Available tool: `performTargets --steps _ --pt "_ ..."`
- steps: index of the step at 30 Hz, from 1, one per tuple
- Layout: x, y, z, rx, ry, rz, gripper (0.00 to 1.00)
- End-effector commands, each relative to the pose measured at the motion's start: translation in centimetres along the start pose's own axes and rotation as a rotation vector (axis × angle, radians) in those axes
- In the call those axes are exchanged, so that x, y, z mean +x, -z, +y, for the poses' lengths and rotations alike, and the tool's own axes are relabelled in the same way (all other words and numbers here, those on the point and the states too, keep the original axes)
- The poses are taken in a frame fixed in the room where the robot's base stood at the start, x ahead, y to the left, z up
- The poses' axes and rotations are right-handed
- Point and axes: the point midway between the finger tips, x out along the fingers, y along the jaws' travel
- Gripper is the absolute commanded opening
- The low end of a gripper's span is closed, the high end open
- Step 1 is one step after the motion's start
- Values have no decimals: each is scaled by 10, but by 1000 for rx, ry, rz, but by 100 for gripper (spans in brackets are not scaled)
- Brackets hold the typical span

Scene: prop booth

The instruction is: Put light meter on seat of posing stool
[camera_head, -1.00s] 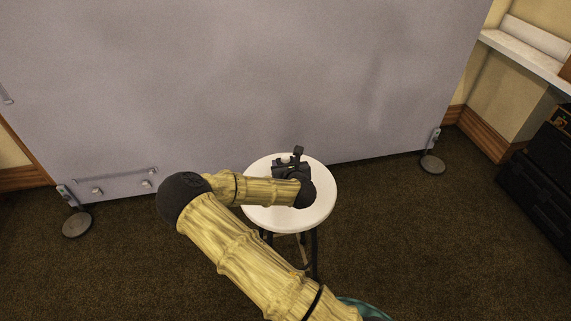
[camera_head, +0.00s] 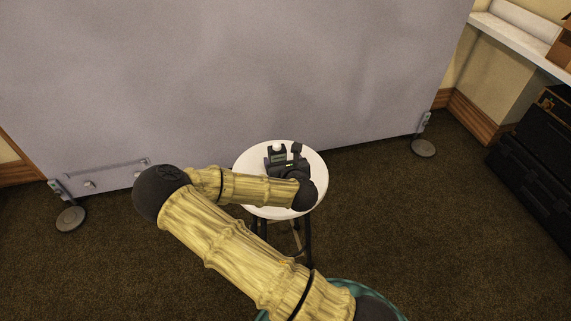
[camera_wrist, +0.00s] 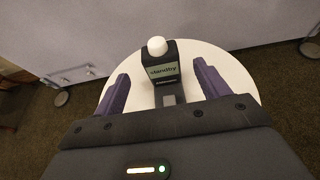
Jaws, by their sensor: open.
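The light meter (camera_wrist: 162,72) is dark, with a white dome on top and a lit display. In the wrist view it rests on the white round seat (camera_wrist: 228,66) of the posing stool, between the spread fingers of my gripper (camera_wrist: 160,92) with a gap on both sides. In the head view the light meter (camera_head: 277,153) shows at the back of the stool seat (camera_head: 313,160). My gripper (camera_head: 285,157) is open over the seat there, and my arm hides part of the seat's left and front.
A large grey panel (camera_head: 230,70) stands behind the stool on round feet (camera_head: 423,147). Black cases (camera_head: 540,150) are stacked at the right, under a white shelf (camera_head: 520,45). Brown carpet (camera_head: 400,230) around the stool is clear.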

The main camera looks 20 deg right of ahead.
Motion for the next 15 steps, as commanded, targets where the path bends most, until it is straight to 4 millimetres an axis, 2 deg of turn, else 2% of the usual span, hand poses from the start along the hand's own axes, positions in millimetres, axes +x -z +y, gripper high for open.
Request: performTargets --steps 3,6,9,15 --pt "-23 -1 0 0 1 1 74" --pt "-36 -1 0 0 1 0 74" --pt "-43 -1 0 0 0 -1 74" --pt "-45 0 0 0 -1 -1 74"
